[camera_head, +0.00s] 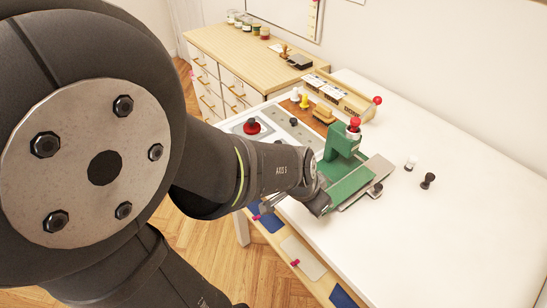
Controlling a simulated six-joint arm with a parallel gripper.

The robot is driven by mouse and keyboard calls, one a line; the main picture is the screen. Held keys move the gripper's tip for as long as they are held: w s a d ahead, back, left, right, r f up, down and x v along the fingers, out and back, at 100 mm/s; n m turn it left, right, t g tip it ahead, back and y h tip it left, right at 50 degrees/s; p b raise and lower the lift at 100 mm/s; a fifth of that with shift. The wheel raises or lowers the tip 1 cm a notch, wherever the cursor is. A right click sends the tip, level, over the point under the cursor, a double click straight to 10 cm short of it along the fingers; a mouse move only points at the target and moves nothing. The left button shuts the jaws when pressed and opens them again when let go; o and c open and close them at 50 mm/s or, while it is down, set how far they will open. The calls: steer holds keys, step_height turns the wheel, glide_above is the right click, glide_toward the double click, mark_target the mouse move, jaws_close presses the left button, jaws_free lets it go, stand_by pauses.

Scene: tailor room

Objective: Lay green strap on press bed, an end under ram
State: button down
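A green press (341,143) with red-knobbed levers stands on the white table. Its green base (346,186) and a grey metal plate (366,183) extend toward the front. I cannot pick out a separate green strap; one lying on the green base would be hard to tell apart. My arm reaches in from the left, and its wrist is just in front of the press.
Blue and beige pieces, including a beige one (303,258), lie along the wooden front edge with pink-red clips. A black stamp-like piece (428,181) and a small white-and-black piece (410,163) stand right of the press. The white table (450,235) is clear at right.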

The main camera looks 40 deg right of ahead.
steer(key=shift+f, duration=0.5)
steer(key=c, duration=1.3)
jaws_free()
steer(key=shift+c, duration=0.2)
steer(key=v, duration=1.7)
steer(key=shift+a+r, duration=0.15)
steer(key=x, duration=1.7)
